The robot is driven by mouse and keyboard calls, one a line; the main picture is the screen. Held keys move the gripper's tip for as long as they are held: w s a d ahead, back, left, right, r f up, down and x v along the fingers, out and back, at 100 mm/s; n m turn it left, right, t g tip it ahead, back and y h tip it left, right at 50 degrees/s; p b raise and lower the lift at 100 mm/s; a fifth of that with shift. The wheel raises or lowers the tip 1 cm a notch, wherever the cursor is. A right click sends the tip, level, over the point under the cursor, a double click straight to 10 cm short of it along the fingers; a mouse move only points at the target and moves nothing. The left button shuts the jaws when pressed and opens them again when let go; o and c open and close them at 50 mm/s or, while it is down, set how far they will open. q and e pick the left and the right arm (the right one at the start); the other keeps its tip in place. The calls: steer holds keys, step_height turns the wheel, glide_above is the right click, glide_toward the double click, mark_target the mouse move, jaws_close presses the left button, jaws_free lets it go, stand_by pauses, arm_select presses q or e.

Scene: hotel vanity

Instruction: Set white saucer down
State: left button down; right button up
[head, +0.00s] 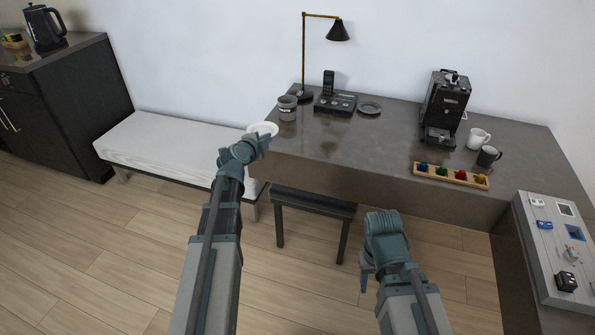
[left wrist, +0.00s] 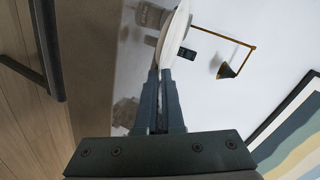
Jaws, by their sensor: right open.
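The white saucer (head: 263,129) is at the left edge of the dark vanity top (head: 375,150) in the head view. My left gripper (head: 262,141) is shut on its near rim. In the left wrist view the saucer (left wrist: 174,38) stands edge-on between the fingertips of my left gripper (left wrist: 160,75). I cannot tell whether the saucer touches the top. My right gripper (head: 365,282) is open, low in front of the vanity, and points down; its fingers are partly hidden by my own arm.
On the top stand a grey cup (head: 287,108), a phone (head: 334,101), a grey saucer (head: 369,108), a lamp (head: 304,60), a coffee machine (head: 446,105), a white mug (head: 479,138), a dark mug (head: 488,157) and a wooden capsule tray (head: 451,175). The middle is clear. A stool (head: 313,203) stands below.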

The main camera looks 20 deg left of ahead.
arm_select(q)
steer(key=w+a+f+b, duration=0.1)
steer(key=a+f+b, duration=0.2)
steer(key=a+f, duration=0.1)
steer(key=w+d+f+b, duration=0.1)
steer(key=d+f, duration=0.1)
steer(key=d, duration=0.3)
steer(key=w+d+f+b, duration=0.1)
steer(key=d+b, duration=0.1)
steer(key=d, duration=0.3)
steer(key=w+d+f+b, duration=0.1)
steer(key=d+f+b, duration=0.1)
steer(key=d, duration=0.3)
steer(key=shift+w+f, duration=0.25)
steer(key=shift+f, duration=0.1)
steer(key=shift+r, duration=0.1)
arm_select(e)
step_height(320, 180, down, 10)
steer(key=shift+r, duration=0.15)
arm_select(q)
steer(key=c, duration=1.5)
jaws_free()
steer(key=o, duration=0.5)
steer(key=shift+c, duration=0.2)
